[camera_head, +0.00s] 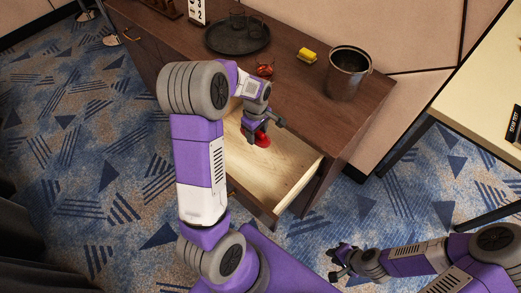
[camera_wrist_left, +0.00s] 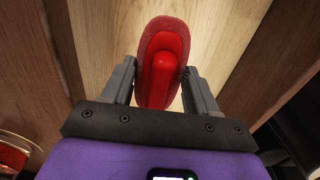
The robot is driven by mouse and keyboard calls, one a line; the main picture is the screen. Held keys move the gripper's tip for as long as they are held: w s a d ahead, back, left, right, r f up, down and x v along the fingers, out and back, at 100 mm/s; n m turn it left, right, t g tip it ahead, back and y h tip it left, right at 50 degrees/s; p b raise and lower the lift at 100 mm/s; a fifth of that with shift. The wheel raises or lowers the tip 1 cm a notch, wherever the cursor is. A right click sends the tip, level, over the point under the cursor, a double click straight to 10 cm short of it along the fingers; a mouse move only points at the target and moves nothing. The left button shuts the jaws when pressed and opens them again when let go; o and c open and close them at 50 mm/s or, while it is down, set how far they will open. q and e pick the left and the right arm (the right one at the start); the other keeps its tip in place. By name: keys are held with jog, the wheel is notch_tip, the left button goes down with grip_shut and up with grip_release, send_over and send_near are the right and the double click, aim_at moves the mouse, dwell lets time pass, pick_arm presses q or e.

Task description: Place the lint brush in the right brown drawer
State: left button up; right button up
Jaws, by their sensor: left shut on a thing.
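The lint brush (camera_wrist_left: 163,62) is red, with a raised handle along its back. My left gripper (camera_wrist_left: 160,85) is shut on it in the left wrist view. In the head view the brush (camera_head: 262,139) hangs at the left gripper (camera_head: 262,122), over the open brown drawer (camera_head: 290,178) at the cabinet's right end. The drawer's pale wooden floor shows bare around it. I cannot tell whether the brush touches the floor. My right gripper (camera_head: 341,262) is empty and open, low over the carpet at the lower right.
The brown cabinet top (camera_head: 290,75) holds a metal bucket (camera_head: 347,72), a yellow block (camera_head: 307,55), a reddish glass (camera_head: 265,68) and a dark round tray (camera_head: 237,39) with glasses. A pale table (camera_head: 480,90) stands at the right.

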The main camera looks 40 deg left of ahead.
aim_at(256, 155)
pick_arm(q)
jog(key=shift+s+f, duration=0.2)
jog(key=shift+s, duration=0.25)
notch_tip(256, 155, down, 10)
jog(key=b, duration=0.3)
jog(key=shift+d+r, duration=0.1)
jog(key=shift+r, duration=0.1)
jog(key=shift+f+b, duration=0.1)
jog(key=shift+b, duration=0.25)
jog(key=o, duration=0.9)
jog(key=shift+o, duration=0.2)
notch_tip(256, 155, up, 12)
jog(key=p, duration=0.3)
jog(key=shift+p, duration=0.35)
